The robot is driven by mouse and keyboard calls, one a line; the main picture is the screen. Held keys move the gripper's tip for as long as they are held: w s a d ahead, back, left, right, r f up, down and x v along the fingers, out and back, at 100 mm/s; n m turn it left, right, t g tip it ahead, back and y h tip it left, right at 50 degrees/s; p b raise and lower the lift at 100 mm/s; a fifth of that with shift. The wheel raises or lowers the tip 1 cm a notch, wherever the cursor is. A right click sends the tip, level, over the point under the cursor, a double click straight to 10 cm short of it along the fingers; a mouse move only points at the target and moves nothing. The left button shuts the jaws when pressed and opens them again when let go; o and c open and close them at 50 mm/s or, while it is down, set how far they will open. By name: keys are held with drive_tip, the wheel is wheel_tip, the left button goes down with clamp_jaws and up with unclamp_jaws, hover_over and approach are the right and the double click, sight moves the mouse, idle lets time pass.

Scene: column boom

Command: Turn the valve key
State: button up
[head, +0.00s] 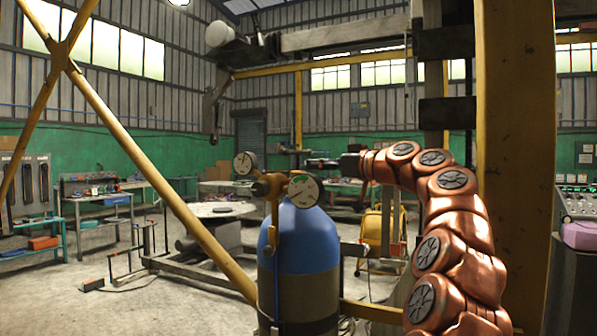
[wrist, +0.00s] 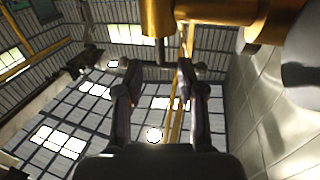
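A gas cylinder (head: 299,240) with a blue top stands upright at the centre of the head view. A brass valve body (head: 270,187) with two round gauges sits on top of it. In the wrist view brass fittings (wrist: 215,10) cross the top edge, and a short dark stem (wrist: 160,50) shows below them. I cannot tell whether this stem is the valve key. My gripper (head: 310,162) is above and behind the right gauge in the head view. Its two fingers (wrist: 158,68) are apart in the wrist view, with nothing seen held between them.
A yellow diagonal brace (head: 150,170) crosses the left, and a yellow post (head: 515,150) stands at the right. A round table (head: 208,210) and workbenches (head: 95,200) stand behind. Open floor (head: 60,300) lies at the lower left.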

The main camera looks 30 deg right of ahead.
sight(300, 163)
drive_tip(key=shift+p+x, duration=1.2)
drive_tip(key=shift+x, duration=2.65)
drive_tip(key=shift+c, duration=0.2)
clamp_jaws()
